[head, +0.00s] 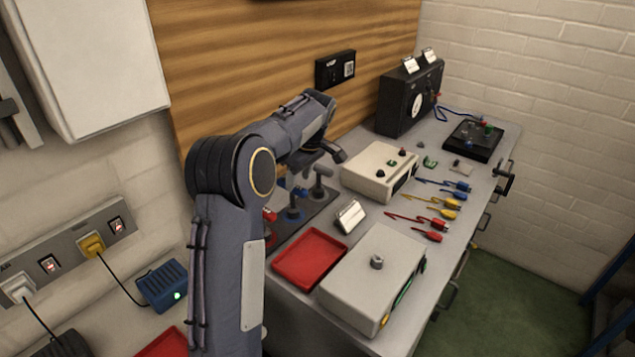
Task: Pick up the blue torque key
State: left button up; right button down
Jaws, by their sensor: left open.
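The dark key stand (310,212) is on the bench, partly hidden behind my left arm. A key with a blue collar at its base, which looks like the blue torque key (293,210), stands upright in it. A red-topped key stands to its left and a grey T-handled key (320,184) to its right. My left gripper (326,155) is above and behind the stand, apart from the blue key as far as I can tell. It is open and seems empty; its fingertips are small and partly hidden by the wrist. My right gripper is not in view.
A red tray (310,259), a small white card holder (350,216) and a pale box with a knob (373,275) stand in front of the stand. A cream instrument (379,172) is to the right. Coloured leads (430,208) lie near the bench edge.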

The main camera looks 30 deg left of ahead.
aim_at(293, 200)
pick_arm(q)
jog(key=shift+a+f, duration=0.2)
jog(key=shift+f, duration=0.3)
jog(key=x, duration=0.2)
jog(key=a+p+x, duration=0.1)
jog(key=x, duration=0.2)
jog(key=shift+a, duration=0.15)
jog(key=shift+a+f+p, duration=0.1)
jog(key=shift+f+p, duration=0.2)
jog(key=shift+f, duration=0.3)
grip_shut()
jog(key=shift+r, duration=0.1)
